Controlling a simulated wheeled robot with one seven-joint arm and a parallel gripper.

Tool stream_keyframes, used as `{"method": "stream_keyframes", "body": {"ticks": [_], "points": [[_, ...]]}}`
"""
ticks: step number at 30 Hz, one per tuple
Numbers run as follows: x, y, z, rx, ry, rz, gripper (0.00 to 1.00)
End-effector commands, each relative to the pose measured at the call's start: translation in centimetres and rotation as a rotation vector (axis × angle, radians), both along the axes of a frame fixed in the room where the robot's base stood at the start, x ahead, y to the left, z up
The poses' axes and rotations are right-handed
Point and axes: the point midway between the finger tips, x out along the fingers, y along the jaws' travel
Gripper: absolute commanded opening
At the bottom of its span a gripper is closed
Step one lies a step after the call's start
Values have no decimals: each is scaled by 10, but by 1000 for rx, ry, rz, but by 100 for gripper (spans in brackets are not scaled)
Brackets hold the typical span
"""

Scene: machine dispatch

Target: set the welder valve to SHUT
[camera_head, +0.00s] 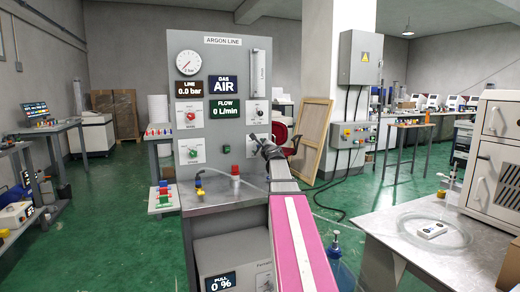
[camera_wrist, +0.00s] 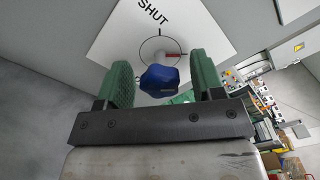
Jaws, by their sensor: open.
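A white valve plate (camera_wrist: 110,40) marked SHUT fills the upper wrist view. A blue knob (camera_wrist: 160,80) stands out from it, in front of a dial circle. A red pointer mark (camera_wrist: 175,55) points right, away from the word SHUT at the top. My gripper (camera_wrist: 158,68) is open, with one green finger on each side of the knob and gaps showing. In the head view my gripper (camera_head: 264,145) is at the lower right of the argon panel (camera_head: 224,52) and hides most of this valve there.
Nearby on the panel are a red knob (camera_head: 191,116), a green knob (camera_head: 193,153) and a black knob (camera_head: 259,112). A steel bench (camera_head: 215,200) with a hose stands below. A table (camera_head: 400,240) stands at the right.

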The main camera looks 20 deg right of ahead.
Motion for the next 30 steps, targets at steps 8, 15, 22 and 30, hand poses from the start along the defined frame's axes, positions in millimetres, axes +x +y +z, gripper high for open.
{"method": "stream_keyframes", "body": {"ticks": [8,15,22,30], "points": [[0,0,0,0,0,0,12],[0,0,0,-18,0,1,12],[0,0,0,-113,-2,1,12],[0,1,-1,-336,-10,2,12]]}}
